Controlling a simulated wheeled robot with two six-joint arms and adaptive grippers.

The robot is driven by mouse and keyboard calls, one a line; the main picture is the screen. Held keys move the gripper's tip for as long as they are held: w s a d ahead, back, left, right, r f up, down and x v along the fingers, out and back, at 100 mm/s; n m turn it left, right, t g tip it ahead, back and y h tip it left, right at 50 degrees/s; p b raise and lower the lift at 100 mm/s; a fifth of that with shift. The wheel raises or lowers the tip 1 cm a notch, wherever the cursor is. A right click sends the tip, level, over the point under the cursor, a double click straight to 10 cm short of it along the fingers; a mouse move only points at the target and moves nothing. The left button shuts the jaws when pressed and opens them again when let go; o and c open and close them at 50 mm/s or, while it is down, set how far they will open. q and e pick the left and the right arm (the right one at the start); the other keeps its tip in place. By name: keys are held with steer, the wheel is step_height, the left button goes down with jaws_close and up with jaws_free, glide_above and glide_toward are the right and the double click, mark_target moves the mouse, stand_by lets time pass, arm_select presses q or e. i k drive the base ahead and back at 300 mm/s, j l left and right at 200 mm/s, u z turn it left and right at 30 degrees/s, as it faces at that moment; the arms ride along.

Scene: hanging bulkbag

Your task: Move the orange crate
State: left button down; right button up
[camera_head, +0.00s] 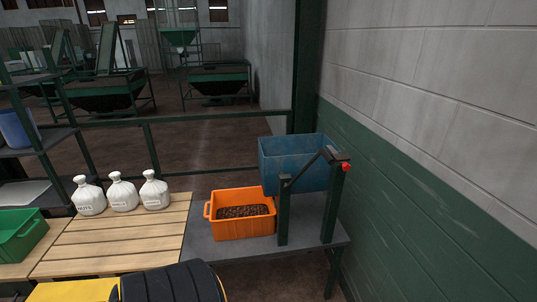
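The orange crate (213,227) stands upright on the grey table (262,249), with dark brown contents inside. It sits directly left of the stand that carries a blue bin, and its right end is close to that stand's post. Neither of my grippers shows in the head view, so nothing is seen touching the crate.
The blue bin (290,165) hangs on a green stand (284,212) with a red knob. Three white sacks (122,194) stand on the slatted wooden table (120,236). A green crate (18,235) is at far left. A wall (400,190) bounds the right.

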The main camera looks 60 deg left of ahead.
mark_target(241, 213)
steer(key=u, duration=2.1)
steer(key=i+l, duration=0.25)
steer(key=i+u, duration=0.05)
steer(key=i, duration=0.1)
